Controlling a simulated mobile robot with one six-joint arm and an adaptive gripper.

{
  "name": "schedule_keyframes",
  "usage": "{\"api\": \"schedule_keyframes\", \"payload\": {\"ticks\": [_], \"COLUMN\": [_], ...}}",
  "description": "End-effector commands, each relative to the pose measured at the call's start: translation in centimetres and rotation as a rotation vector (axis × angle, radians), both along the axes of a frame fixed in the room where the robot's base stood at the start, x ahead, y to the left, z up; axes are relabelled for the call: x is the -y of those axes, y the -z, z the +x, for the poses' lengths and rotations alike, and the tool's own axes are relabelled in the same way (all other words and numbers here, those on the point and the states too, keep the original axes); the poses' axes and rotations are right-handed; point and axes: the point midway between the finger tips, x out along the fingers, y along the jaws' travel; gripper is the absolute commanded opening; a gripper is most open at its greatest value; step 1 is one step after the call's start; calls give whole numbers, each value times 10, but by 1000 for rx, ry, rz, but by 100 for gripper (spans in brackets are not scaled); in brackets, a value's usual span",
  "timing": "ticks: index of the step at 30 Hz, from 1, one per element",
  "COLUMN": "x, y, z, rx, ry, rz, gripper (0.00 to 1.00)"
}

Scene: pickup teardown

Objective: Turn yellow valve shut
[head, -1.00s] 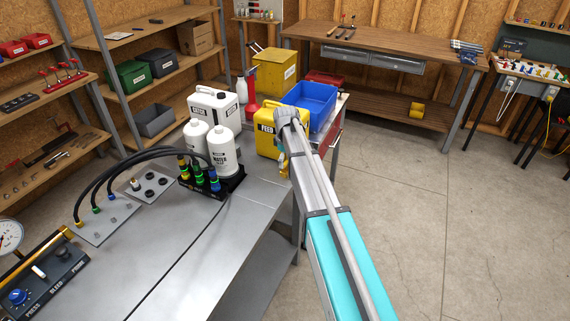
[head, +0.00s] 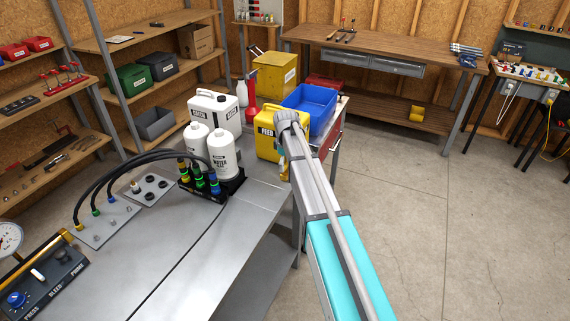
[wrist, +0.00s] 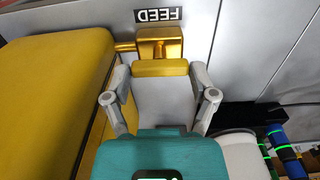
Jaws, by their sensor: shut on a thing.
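The yellow valve's handle (wrist: 160,68) is a short yellow bar in the wrist view. It sits in front of a shiny gold block (wrist: 160,42) under an upside-down FEED label. My gripper (wrist: 161,76) has one finger at each end of the bar and is shut on it. In the head view, a small gold part of the valve (head: 284,172) shows beside the yellow FEED jug (head: 268,145). My arm hides most of the gripper there.
A large yellow body (wrist: 50,95) fills the left of the wrist view, close to the gripper. A blue bin (head: 310,108), white bottles (head: 222,155) and a hose block (head: 215,190) stand on the metal bench (head: 185,255). Open floor (head: 450,220) lies to the right.

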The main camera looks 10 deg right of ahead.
Motion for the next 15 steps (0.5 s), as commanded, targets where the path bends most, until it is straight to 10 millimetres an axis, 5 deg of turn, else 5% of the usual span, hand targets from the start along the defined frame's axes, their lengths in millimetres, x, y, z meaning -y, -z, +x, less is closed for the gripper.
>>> {"api": "schedule_keyframes", "payload": {"ticks": [15], "x": [1], "y": [0], "z": [2], "rx": [4], "ry": [265], "rz": [0], "gripper": [26]}}
